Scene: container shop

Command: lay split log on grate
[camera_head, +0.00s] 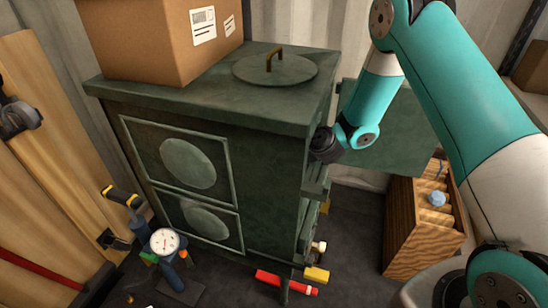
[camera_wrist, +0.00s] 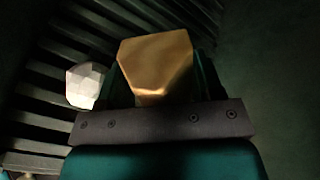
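The split log (camera_wrist: 155,62) shows its tan, angular end in the wrist view, between the two fingers of my gripper (camera_wrist: 158,88). The fingers look shut on its sides. The dark slats of the grate (camera_wrist: 45,72) run beside and behind it. I cannot tell whether the log touches them. In the head view my arm reaches into the open right side of the green stove (camera_head: 270,160); the stove's body hides the gripper and the log there.
A pale faceted lump (camera_wrist: 85,85) lies on the slats left of the log. The open stove door (camera_head: 395,135) stands behind my arm. A cardboard box (camera_head: 150,40) is on the stove top. A wooden crate (camera_head: 405,225) stands right; a red bar (camera_head: 285,282) lies on the floor.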

